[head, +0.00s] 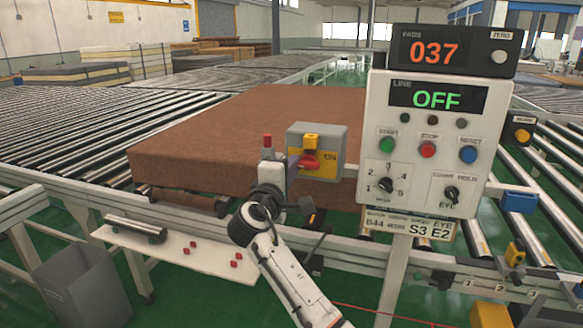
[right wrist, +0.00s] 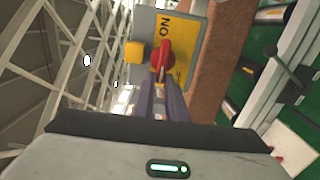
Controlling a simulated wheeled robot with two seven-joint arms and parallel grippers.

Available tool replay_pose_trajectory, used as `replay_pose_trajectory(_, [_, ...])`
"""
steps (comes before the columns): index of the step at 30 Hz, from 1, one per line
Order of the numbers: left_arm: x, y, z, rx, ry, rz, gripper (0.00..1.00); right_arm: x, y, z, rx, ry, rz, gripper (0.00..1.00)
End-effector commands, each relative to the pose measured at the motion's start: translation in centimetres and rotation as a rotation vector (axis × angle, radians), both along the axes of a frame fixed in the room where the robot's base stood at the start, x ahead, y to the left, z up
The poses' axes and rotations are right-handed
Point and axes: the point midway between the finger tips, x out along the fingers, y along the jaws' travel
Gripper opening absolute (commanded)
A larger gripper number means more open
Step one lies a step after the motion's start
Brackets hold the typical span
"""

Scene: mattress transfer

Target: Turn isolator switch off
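The isolator switch is a grey box (head: 333,135) with a yellow plate and a red rotary handle (head: 310,162), right of the brown mattress's front corner in the head view. The plate reads ON beside the handle. In the right wrist view the red handle (right wrist: 163,55) is straight ahead. My right gripper (head: 290,166) is at the handle's left side. Its fingers (right wrist: 160,88) are close together with a narrow gap, and the handle's lower end is at their tips. Whether they grip it I cannot tell. My left gripper is not in view.
A control panel (head: 435,150) right of the switch reads LINE OFF, with a PADS display of 037 above. The brown mattress (head: 240,130) lies on the rollers behind. A white shelf (head: 180,250) with small red pieces and a grey bin (head: 85,285) are lower left.

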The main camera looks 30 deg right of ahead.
Motion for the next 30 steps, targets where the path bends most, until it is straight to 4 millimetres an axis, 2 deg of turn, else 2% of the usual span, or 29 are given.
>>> replay_pose_trajectory(1, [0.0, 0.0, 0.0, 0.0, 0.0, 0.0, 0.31, -0.2, -0.3, -0.5, 0.004, 0.01, -0.011, 0.21])
replay_pose_trajectory(3, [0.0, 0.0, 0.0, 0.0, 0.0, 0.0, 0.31, -0.2, -0.3, -0.5, 0.004, 0.009, -0.012, 0.3])
replay_pose_trajectory(14, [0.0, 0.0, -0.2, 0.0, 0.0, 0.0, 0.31, -0.4, 0.3, -0.2, 0.004, 0.002, -0.005, 0.3])
replay_pose_trajectory(24, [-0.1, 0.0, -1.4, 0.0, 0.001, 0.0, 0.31, -4.5, 4.9, -0.5, 0.006, 0.002, -0.005, 0.3])
replay_pose_trajectory(30, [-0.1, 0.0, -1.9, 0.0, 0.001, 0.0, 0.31, -6.3, 7.0, -0.3, 0.004, 0.004, -0.007, 0.3])
